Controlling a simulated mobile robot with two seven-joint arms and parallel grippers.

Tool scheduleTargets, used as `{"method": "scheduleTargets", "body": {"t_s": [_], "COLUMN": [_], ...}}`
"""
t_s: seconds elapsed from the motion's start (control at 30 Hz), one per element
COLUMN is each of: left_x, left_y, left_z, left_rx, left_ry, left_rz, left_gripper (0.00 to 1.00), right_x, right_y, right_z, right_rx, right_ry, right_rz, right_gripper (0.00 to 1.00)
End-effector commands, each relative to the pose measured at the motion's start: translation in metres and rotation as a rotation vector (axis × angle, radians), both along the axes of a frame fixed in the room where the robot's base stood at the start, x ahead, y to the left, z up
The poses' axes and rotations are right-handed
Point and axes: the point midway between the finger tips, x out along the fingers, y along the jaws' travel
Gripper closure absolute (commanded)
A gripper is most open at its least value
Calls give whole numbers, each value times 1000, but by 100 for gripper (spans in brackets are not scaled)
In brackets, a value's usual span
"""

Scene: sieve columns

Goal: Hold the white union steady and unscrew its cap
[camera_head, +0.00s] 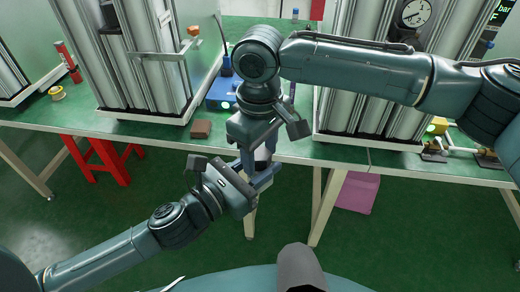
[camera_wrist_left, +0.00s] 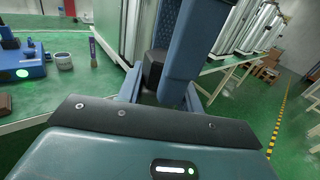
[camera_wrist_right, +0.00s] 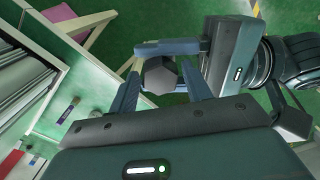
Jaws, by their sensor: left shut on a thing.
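A dark grey, six-sided piece (camera_wrist_right: 160,75) sits between the two grippers in the right wrist view. It also shows as a dark block in the left wrist view (camera_wrist_left: 152,70). No white surface shows on it, and the rest of the union is hidden by the fingers. My left gripper (camera_head: 260,177) comes from below left and is shut on the piece. My right gripper (camera_head: 264,150) comes down from above, its fingers on either side of the six-sided end. I cannot tell whether those fingers touch it. The two grippers are very close together, in front of the bench edge.
The green bench (camera_head: 310,150) runs behind the grippers, with tall sieve columns, a brown block (camera_head: 201,129) and a blue device (camera_head: 221,92) on it. A red stool (camera_head: 103,157) and a pink box (camera_head: 357,192) stand below. The floor in front is clear.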

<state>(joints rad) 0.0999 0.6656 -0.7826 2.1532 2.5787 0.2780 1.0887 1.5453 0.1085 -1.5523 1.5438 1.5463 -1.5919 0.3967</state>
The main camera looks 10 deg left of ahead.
Motion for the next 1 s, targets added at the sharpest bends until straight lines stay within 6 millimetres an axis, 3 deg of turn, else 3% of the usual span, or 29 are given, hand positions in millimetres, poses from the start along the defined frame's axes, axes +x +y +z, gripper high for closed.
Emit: {"method": "scheduleTargets", "body": {"t_s": [0.1, 0.37, 0.6, 0.8, 1.0], "left_x": [0, 0, 0, 0, 0], "left_y": [0, 0, 0, 0, 0], "left_z": [0, 1, 1, 1, 1], "left_rx": [-1, -1, -1, -1, -1], "left_ry": [-1, -1, -1, -1, -1], "left_rz": [0, 0, 0, 0, 0], "left_gripper": [100, 100, 100, 100, 100], "right_x": [0, 0, 0, 0, 1], "right_y": [0, 0, 1, 0, 1], "right_z": [0, 3, 33, 46, 68], "right_rx": [0, 0, 1, 0, 0], "right_ry": [0, 0, -2, 0, -4], "right_rz": [-1, -1, -2, -6, -172], "right_gripper": [42, 42, 42, 44, 44]}}
